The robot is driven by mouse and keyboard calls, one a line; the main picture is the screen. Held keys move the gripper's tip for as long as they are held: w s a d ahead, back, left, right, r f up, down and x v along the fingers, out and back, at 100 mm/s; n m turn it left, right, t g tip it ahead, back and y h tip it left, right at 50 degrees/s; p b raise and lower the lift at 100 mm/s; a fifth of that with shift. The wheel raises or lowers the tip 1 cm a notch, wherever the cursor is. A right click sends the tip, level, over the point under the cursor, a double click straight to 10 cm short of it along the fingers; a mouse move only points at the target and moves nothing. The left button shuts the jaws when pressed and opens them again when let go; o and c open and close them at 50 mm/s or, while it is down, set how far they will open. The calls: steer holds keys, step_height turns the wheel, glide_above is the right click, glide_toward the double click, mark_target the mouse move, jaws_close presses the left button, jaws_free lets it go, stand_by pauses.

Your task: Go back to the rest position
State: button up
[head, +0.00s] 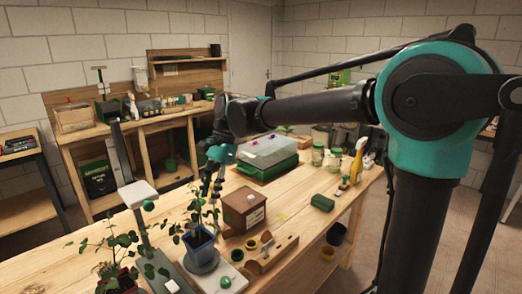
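My arm reaches from the right across the workbench (370,177). My gripper (211,192) hangs from its end, fingers downward, above and behind a leafy seedling in a blue pot (200,245). The gripper is small and dark and partly overlaps the leaves, so I cannot tell whether its fingers are apart or hold anything. The blue pot stands upright on a grey round base. A second seedling (115,245) in a brown pot is at the lower left, cut by the frame edge.
A brown box (244,208) stands right of the gripper. Behind it is a clear-lidded green bin (267,155). A tall grey post (122,152) rises to the left.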

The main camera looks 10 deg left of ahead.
steer(key=w+d+f+n+t, duration=0.1)
steer(key=d+f, duration=0.3)
steer(key=d, duration=0.4)
steer(key=w+d+f+n+t, duration=0.1)
steer(key=d+f, duration=0.3)
steer(key=d, duration=0.4)
steer(key=w+d+f+n+t, duration=0.1)
steer(key=d+f, duration=0.3)
steer(key=d, duration=0.4)
steer(key=shift+w+d+n+t, duration=0.15)
steer(key=shift+n+t, duration=0.15)
steer(key=shift+t, duration=0.4)
steer(key=s+d+f+n+t+h, duration=0.1)
steer(key=s+d+f, duration=0.3)
steer(key=d, duration=0.4)
steer(key=s+d+f+n+t+h, duration=0.1)
steer(key=s+d+f, duration=0.3)
steer(key=d, duration=0.4)
steer(key=shift+d+f+n+t+h, duration=0.15)
steer(key=shift+f+n+t+h, duration=0.35)
steer(key=shift+n, duration=0.4)
steer(key=shift+s, duration=0.1)
